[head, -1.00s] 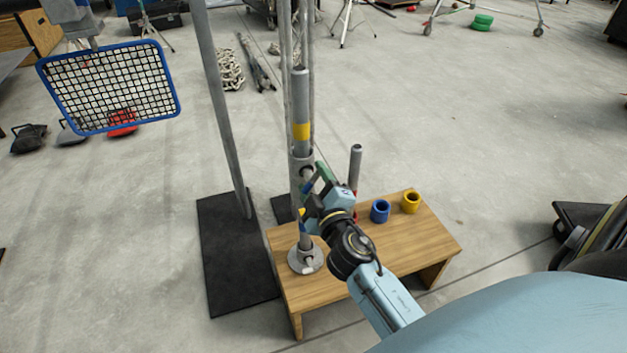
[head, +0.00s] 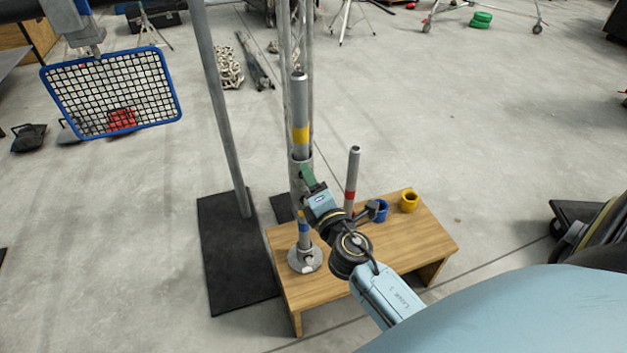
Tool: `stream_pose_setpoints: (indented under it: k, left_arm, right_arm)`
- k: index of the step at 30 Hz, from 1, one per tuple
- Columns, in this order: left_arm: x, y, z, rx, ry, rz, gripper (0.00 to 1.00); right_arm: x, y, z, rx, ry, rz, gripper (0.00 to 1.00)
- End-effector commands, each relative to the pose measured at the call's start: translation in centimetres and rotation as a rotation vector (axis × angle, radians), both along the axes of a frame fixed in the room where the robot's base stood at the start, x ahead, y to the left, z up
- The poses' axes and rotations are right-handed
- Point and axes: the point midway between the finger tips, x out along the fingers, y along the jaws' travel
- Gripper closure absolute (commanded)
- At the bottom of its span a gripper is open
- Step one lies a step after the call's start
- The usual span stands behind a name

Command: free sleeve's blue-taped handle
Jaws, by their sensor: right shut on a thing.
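A tall grey metal pole (head: 300,103) stands upright, with a yellow tape band on its upper part. A grey sleeve (head: 301,162) sits around it below the yellow band. A small blue patch (head: 303,228) shows low on the pole, above a round grey foot (head: 305,258) on the wooden bench. My right gripper (head: 304,190) reaches in from the lower right and is shut at the pole, just below the sleeve. The handle in its jaws is mostly hidden by the fingers, so its tape does not show clearly. My left gripper is not in view.
The wooden bench (head: 420,240) also holds a shorter red-banded post (head: 352,175), a blue cup (head: 381,211) and a yellow cup (head: 409,201). Another grey pole (head: 222,110) rises from a black base (head: 235,270). A blue-framed mesh (head: 112,90) hangs at upper left.

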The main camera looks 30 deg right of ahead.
Motion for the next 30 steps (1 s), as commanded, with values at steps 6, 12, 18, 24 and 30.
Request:
stream_pose_setpoints:
  k: [6, 12, 18, 24, 30]
  left_arm:
    - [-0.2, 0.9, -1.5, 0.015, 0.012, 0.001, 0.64]
    - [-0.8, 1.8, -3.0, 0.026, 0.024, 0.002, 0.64]
    - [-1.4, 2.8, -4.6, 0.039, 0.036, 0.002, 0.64]
    - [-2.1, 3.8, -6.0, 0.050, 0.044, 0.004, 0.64]
    - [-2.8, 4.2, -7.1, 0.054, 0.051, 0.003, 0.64]
  right_arm:
    - [0.0, 0.1, 0.2, -0.201, 0.049, 0.001, 0.68]
    - [0.0, 0.1, 0.3, -0.385, 0.093, 0.001, 0.68]
    - [0.0, 0.2, 0.4, -0.555, 0.134, 0.001, 0.68]
    - [0.1, 0.3, 0.4, -0.693, 0.167, 0.001, 0.68]
    - [0.1, 0.3, 0.4, -0.785, 0.189, 0.001, 0.68]
